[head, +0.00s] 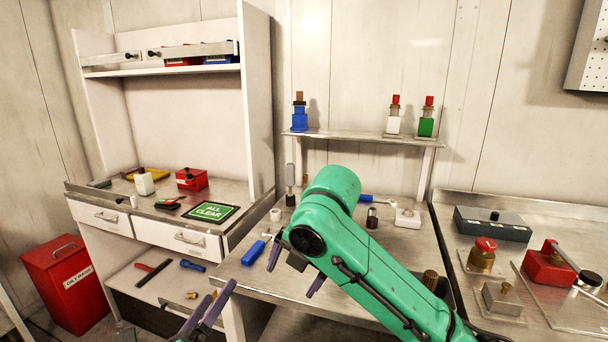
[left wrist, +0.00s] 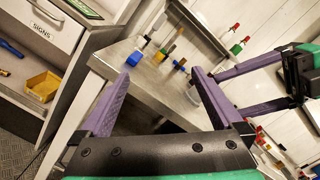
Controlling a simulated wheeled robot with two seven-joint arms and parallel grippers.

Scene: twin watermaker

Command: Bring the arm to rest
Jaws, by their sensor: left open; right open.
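My left gripper (head: 208,308) is low in the head view, in front of the middle bench, with its purple fingers apart and nothing between them. In the left wrist view its fingers (left wrist: 160,100) spread wide, with the bench corner beyond them. My right arm, green, comes in from the lower right and reaches over the middle bench. My right gripper (head: 295,270) points down at its end, open, with purple fingers apart and no object seen between them. It also shows at the right of the left wrist view (left wrist: 250,88).
The middle bench (head: 243,279) carries a blue-handled tool (head: 254,252), a white block (head: 407,217) and small parts. A shelf (head: 360,137) behind holds bottles. A left cabinet has drawers (head: 180,238); a red bin (head: 68,285) stands on the floor. The right bench holds a red valve block (head: 546,268).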

